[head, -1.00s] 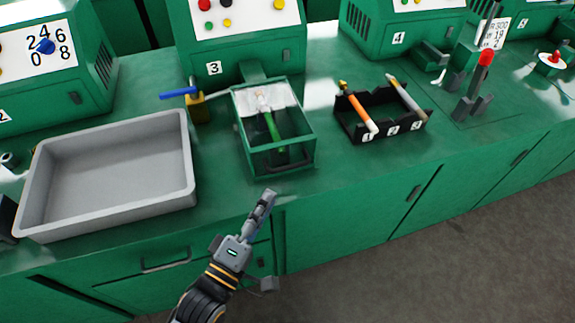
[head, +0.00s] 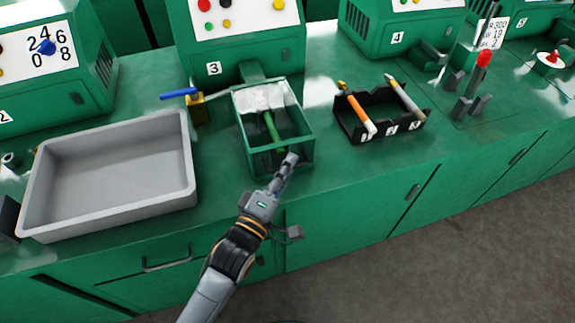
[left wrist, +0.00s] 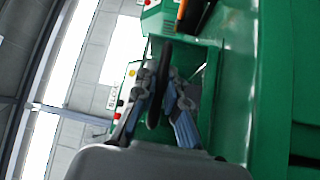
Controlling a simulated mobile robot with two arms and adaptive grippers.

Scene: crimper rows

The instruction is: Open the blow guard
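The blow guard (head: 256,157) is a green framed box with clear panels in front of machine 3, and it looks closed. A green rod (head: 271,130) shows inside it. Its dark bar handle shows in the left wrist view (left wrist: 158,90); in the head view my gripper largely covers it. My left gripper (head: 289,161) is at the guard's front lower edge. In the left wrist view its two fingers (left wrist: 159,92) lie on either side of the handle; I cannot tell whether they press on it. My right gripper is out of view.
A grey tray (head: 40,190) stands left of the guard. A blue-handled valve (head: 195,105) is just left of the guard. A black rack (head: 352,127) with orange and grey rods stands to the right. The bench front between guard and rack is clear.

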